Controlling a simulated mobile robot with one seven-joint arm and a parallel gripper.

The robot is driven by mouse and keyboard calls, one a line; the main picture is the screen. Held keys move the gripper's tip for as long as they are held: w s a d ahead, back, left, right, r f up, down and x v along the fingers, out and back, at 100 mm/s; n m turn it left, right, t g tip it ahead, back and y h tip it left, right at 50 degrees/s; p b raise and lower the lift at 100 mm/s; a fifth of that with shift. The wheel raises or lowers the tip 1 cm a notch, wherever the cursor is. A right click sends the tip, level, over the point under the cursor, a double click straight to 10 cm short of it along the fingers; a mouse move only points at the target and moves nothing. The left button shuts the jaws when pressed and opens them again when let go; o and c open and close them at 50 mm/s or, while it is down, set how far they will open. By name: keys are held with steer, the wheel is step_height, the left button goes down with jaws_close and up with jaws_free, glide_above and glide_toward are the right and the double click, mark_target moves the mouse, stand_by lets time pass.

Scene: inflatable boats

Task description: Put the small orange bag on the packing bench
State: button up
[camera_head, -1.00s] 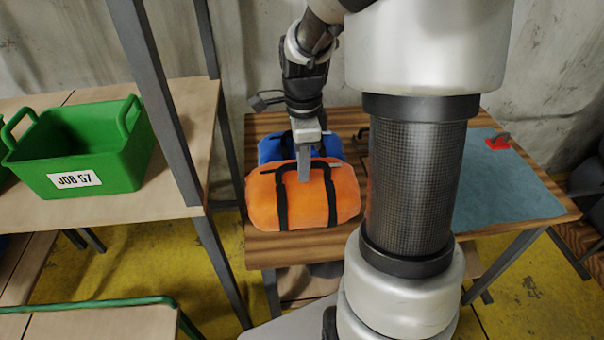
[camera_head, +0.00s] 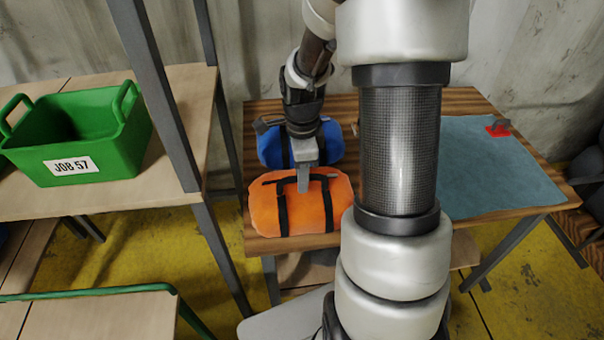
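The small orange bag (camera_head: 309,209), with black straps and handles, lies on the left front part of a striped wooden bench top (camera_head: 258,244), near its front edge. My gripper (camera_head: 304,187) points down at the top of the orange bag, by its handles. Its grey finger overlaps the handle area in this view. I see it from one side only, so I cannot tell whether it is open or shut, or whether it touches a handle. The picture does not label which surface is the packing bench.
A blue bag (camera_head: 270,146) lies right behind the orange one. A blue-grey mat (camera_head: 490,175) with a red-based tool (camera_head: 498,129) covers the bench's right part. My arm hides the middle. A green crate marked JOB 57 (camera_head: 110,145) stands on the left shelf (camera_head: 120,203), beside metal posts.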

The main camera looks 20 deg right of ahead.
steer(key=o, duration=0.3)
step_height(320, 180, up, 12)
steer(key=p, duration=0.1)
stand_by(0.4)
